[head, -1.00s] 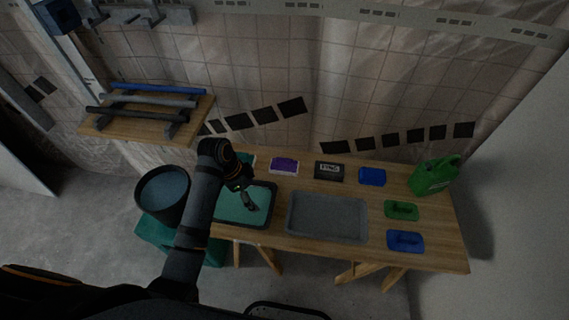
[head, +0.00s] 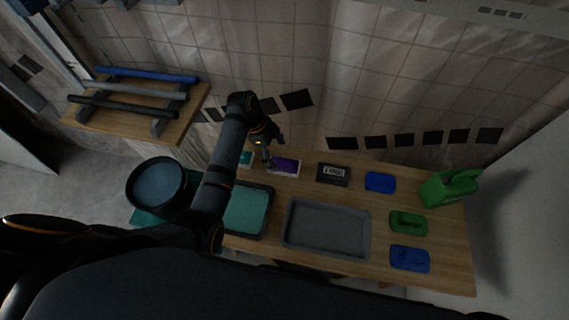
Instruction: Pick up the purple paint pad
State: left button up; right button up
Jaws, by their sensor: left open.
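The purple paint pad (head: 286,165) lies near the back edge of the wooden table, with a white edge along its front. My left gripper (head: 273,154) is open and empty, just left of and above the pad, close to its left end. I cannot tell whether a finger touches it. My right gripper is not in view.
A teal-filled tray (head: 247,210) and an empty grey tray (head: 326,228) stand in front. A dark labelled box (head: 333,174), blue pad (head: 380,182), green pad (head: 408,222), another blue pad (head: 409,258) and green can (head: 449,187) are right. A bucket (head: 157,187) stands left.

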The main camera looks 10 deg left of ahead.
aim_at(283, 160)
pick_arm(q)
jog(key=shift+x, duration=0.8)
jog(key=x, duration=0.4)
jog(key=shift+w+r, duration=0.1)
jog(key=shift+w, duration=0.1)
jog(key=c, duration=1.2)
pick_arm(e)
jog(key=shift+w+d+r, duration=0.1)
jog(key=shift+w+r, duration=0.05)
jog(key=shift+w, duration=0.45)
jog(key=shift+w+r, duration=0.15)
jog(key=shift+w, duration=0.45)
pick_arm(q)
jog(key=shift+c, duration=0.2)
